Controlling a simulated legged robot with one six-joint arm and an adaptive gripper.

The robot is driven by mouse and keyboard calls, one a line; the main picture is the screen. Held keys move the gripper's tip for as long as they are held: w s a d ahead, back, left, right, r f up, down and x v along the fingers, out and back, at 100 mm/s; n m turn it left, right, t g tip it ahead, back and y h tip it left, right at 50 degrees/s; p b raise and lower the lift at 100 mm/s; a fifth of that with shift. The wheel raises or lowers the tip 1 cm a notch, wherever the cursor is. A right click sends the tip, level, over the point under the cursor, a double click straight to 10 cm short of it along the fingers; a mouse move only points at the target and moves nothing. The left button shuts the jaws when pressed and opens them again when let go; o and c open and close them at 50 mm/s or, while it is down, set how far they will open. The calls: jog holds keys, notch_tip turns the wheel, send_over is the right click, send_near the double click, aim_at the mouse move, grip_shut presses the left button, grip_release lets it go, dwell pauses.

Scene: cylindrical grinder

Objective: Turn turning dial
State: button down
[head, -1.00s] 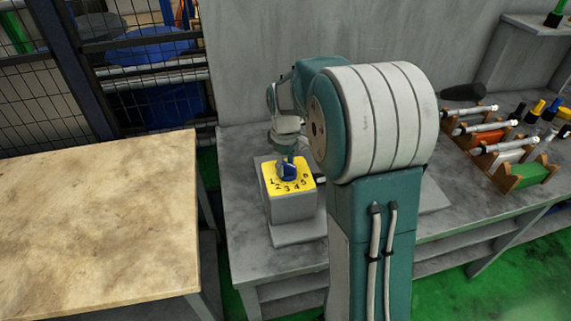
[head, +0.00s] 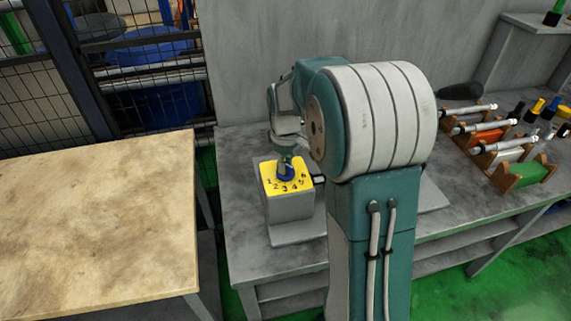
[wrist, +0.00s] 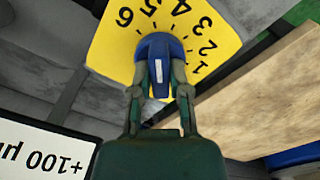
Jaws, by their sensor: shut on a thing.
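The turning dial is a blue knob (head: 286,173) with a white mark, on a yellow plate (head: 268,177) numbered 1 to 6. The plate tops a grey box (head: 285,208) on the grey workbench. In the wrist view the blue knob (wrist: 160,60) stands in the middle of the yellow plate (wrist: 112,45). My gripper (wrist: 161,88) has one finger on each side of the knob and is shut on it. In the head view my gripper (head: 287,160) comes down on the knob from above and hides part of it.
A wooden-topped table (head: 100,225) stands at the left with a gap to the workbench (head: 245,235). Racks with tools (head: 505,150) stand at the bench's right. A mesh fence (head: 30,105) and a grey wall are behind. A white sign (wrist: 40,150) shows in the wrist view.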

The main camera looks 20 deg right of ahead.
jog(key=shift+w+r+m, duration=0.1)
jog(key=shift+w+m, duration=0.05)
jog(key=shift+m, duration=2.35)
jog(key=c, duration=0.6)
grip_release()
notch_tip(320, 180, up, 12)
jog(key=shift+a, duration=0.15)
